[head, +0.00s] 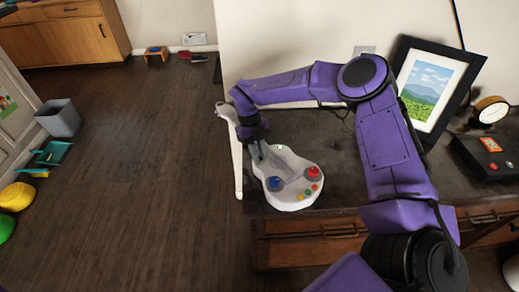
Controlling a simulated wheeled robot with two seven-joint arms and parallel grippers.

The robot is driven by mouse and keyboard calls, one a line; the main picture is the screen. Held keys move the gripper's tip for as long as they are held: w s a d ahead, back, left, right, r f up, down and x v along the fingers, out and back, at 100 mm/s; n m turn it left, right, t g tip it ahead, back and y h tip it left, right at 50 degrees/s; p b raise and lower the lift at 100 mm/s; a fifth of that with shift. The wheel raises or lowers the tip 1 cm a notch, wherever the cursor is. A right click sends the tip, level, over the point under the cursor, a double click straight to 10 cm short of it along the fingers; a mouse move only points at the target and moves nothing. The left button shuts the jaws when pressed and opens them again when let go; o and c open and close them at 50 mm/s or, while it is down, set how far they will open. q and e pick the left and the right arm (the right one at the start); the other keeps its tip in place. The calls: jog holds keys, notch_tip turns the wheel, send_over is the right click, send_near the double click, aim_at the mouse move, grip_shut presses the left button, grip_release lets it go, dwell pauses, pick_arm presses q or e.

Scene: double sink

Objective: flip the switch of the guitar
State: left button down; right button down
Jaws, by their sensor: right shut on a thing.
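A white toy guitar (291,196) lies at the left end of a dark-topped table. The gripper and wrist hide part of the neck. I cannot tell which part is the switch or what position it is in. My left gripper is out of view.
On the table (330,150) stand a framed picture (424,90), a round clock (490,110) and a black box with a red button (487,158). On the floor at left are a grey bin (59,118) and a teal dustpan (53,153). The central wooden floor is clear.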

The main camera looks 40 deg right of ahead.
jog(key=c, duration=1)
grip_release()
jog(key=shift+c, duration=0.2)
jog(key=b+v, duration=0.1)
jog(key=v, duration=0.9)
jog(key=shift+r, duration=0.3)
